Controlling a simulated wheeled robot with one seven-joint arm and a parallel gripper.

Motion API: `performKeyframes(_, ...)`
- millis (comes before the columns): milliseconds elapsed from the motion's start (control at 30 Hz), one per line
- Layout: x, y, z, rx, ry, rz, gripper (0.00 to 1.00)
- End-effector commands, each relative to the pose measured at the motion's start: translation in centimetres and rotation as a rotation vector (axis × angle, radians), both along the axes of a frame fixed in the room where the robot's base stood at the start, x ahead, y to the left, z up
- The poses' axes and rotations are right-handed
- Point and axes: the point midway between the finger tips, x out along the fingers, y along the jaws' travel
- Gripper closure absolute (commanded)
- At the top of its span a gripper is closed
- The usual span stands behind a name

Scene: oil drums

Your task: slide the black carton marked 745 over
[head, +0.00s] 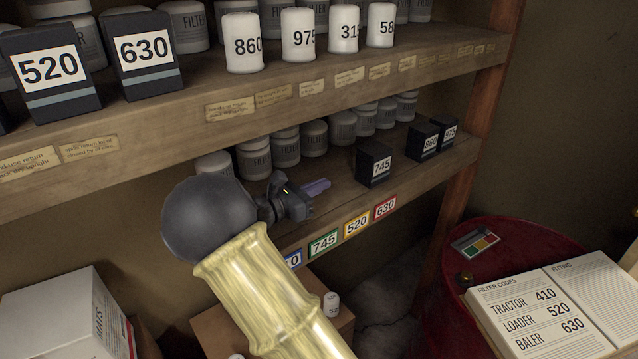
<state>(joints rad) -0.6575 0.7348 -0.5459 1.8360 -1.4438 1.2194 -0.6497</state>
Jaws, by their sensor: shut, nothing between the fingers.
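The black carton marked 745 (374,164) stands upright on the lower shelf, apart from the cartons to its right. My gripper (318,187) is at the front of the lower shelf, to the left of the carton. Its fingers are shut, empty and point right toward the carton, with a visible gap between them. A green 745 label (323,243) is on the shelf's front edge, below and left of the carton. My arm hides part of the shelf edge to the left.
Two black cartons, one marked 860 (424,139), stand further right on the lower shelf. Grey filter cans (285,147) line its back. A wooden post (473,130) closes the right end. A red drum (510,245) and an open book (545,310) are at lower right.

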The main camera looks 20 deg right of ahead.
Motion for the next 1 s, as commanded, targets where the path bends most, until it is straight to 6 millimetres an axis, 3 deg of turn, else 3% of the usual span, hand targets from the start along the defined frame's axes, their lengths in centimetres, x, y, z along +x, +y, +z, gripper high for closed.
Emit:
performKeyframes(600, 3.5, -9.7, 0.3, -0.002, 0.002, -0.001, 1.0)
performKeyframes(1000, 3.9, -10.5, 0.0, 0.0, 0.0, 0.002, 1.0)
